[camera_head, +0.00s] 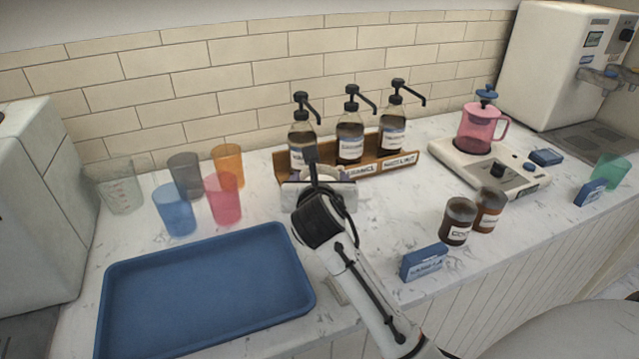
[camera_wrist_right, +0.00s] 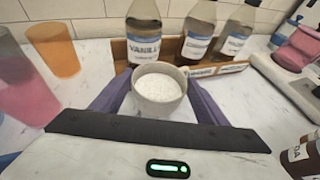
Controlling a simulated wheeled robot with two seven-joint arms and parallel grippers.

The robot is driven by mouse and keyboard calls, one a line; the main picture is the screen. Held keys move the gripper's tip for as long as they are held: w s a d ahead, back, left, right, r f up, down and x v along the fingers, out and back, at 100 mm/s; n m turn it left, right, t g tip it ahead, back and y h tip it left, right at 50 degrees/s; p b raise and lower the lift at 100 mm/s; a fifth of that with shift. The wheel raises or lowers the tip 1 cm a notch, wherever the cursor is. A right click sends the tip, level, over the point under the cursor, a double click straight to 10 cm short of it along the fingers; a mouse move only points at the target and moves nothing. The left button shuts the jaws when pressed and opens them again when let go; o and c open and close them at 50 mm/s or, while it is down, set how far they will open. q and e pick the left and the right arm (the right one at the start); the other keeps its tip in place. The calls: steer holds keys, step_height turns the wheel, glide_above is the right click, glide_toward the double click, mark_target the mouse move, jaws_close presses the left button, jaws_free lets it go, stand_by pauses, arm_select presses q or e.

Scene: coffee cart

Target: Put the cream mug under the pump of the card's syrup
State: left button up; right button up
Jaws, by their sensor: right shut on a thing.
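The cream mug (camera_wrist_right: 158,92) is between the two fingers of my right gripper (camera_wrist_right: 160,100), which is shut on it. The mug is upright, directly in front of the vanilla bottle (camera_wrist_right: 150,35). In the head view my right gripper (camera_head: 320,185) hides most of the mug and part of the vanilla bottle (camera_head: 301,135). Its black pump (camera_head: 303,98) points right and forward. I cannot tell whether the mug is exactly under the spout or touching the counter. Two more syrup bottles (camera_head: 350,140) (camera_head: 393,135) stand to the right. A blue card (camera_head: 424,262) has small lettering, perhaps vanilla. My left gripper is out of view.
A wooden rack (camera_head: 370,170) holds the bottles. A blue tray (camera_head: 205,290) lies front left, with several coloured cups (camera_head: 223,200) behind it. Brown jars (camera_head: 457,222) stand right of my arm. A pink pitcher (camera_head: 480,128) stands on a white appliance (camera_head: 510,178).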

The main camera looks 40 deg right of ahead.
steer(key=shift+f, duration=0.45)
steer(key=o, duration=1.3)
steer(key=shift+f, duration=0.2)
steer(key=shift+s+a+r, duration=0.1)
steer(key=shift+r, duration=0.15)
steer(key=v, duration=1.1)
steer(key=shift+s+a, duration=0.2)
steer(key=shift+s, duration=0.1)
